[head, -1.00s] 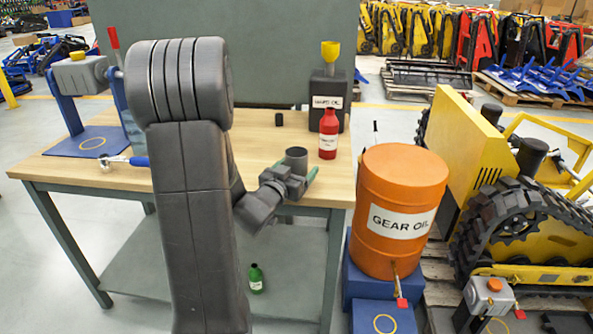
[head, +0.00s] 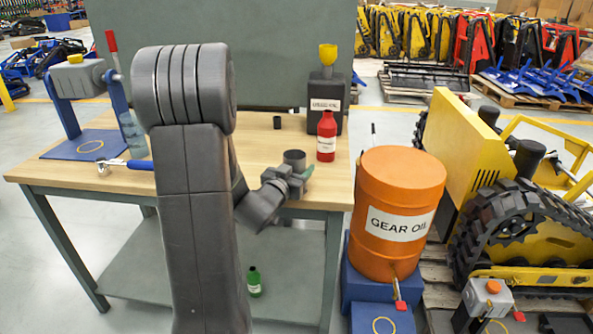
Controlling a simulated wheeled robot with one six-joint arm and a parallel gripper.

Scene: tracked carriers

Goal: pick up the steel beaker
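The steel beaker (head: 294,157) is a grey cylinder near the front right edge of the wooden workbench (head: 262,150). It stands upright, and its open rim shows above my gripper (head: 292,174). My gripper reaches in from the left, low at the beaker, with its fingers across the beaker's lower part. The fingers hide the beaker's base, so I cannot tell whether it touches the bench. I cannot tell whether the fingers press on the beaker or only stand around it.
A red bottle (head: 326,137) and a black container with a yellow funnel (head: 326,95) stand behind the beaker. A small black cup (head: 277,122) is farther back. An orange gear oil drum (head: 400,190) is to the right. A blue-handled wrench (head: 125,164) lies left.

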